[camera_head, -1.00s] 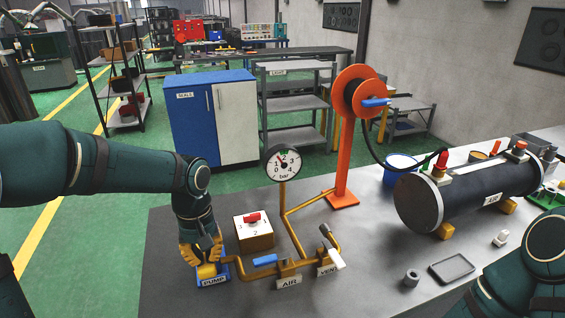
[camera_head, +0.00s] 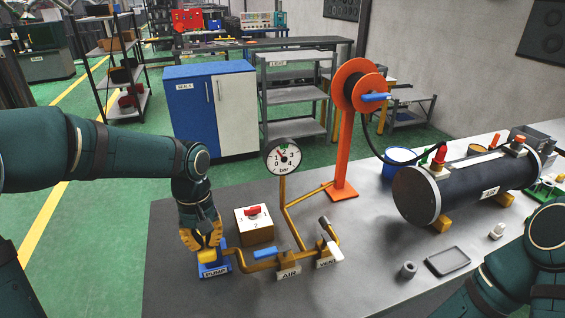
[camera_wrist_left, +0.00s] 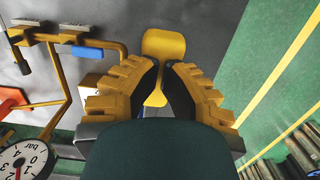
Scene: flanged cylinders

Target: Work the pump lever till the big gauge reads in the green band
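The yellow pump lever (camera_head: 207,256) stands on the blue base labelled PUMP (camera_head: 222,266) at the bench's near left. My left gripper (camera_head: 205,245) points down over the lever. In the left wrist view the fingers (camera_wrist_left: 164,75) are apart, with the yellow lever (camera_wrist_left: 163,46) between and just beyond them; I see no firm grip. The big gauge (camera_head: 283,157), marked 0 to 4 bar, has a green band near the top. Its red needle points up and left, short of the green. The gauge also shows partly in the left wrist view (camera_wrist_left: 35,155). My right gripper is out of view.
A box with a red selector (camera_head: 254,228) stands behind. An orange hose reel (camera_head: 343,150) and a black cylinder (camera_head: 465,188) are farther right.

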